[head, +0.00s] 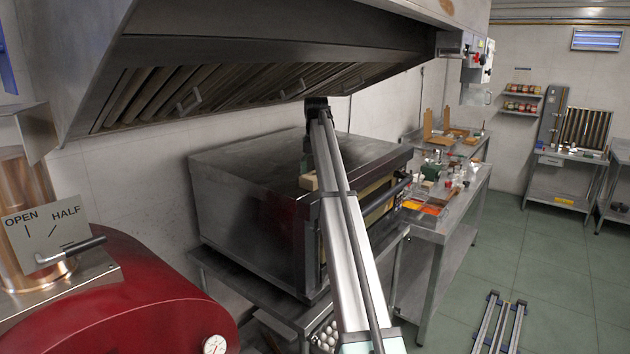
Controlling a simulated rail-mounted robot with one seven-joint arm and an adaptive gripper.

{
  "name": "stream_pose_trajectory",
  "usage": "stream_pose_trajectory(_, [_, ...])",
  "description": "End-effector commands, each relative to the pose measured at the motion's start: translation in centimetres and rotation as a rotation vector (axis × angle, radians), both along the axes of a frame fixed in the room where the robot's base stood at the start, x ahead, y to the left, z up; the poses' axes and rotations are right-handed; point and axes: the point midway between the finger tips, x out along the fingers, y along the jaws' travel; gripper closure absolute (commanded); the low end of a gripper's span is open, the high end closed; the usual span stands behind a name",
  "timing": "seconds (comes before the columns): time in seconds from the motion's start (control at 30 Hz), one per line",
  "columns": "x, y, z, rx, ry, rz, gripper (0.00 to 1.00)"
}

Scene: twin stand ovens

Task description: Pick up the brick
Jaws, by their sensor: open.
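My gripper (305,168) is a dark shape hanging from the far end of my arm, over the oven top and just above or behind the block. It is small and partly hidden by my arm. It is open, and whether its fingers touch the block cannot be told.
A steel extraction hood (250,75) hangs low over the oven and my arm. A red round-topped oven (120,300) stands at lower left. A cluttered steel bench (440,225) stands to the right. The green floor (560,260) is mostly clear.

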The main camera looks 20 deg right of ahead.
Motion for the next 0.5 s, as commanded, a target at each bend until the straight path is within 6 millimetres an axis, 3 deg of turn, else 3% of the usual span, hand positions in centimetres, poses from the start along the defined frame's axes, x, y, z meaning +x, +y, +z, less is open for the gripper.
stream_pose_trajectory(0.27, [0.02, 0.0, -0.48, 0.0, 0.0, 0.0, 0.06])
stream_pose_trajectory(0.5, [0.01, 0.0, -0.47, 0.0, 0.0, 0.0, 0.85])
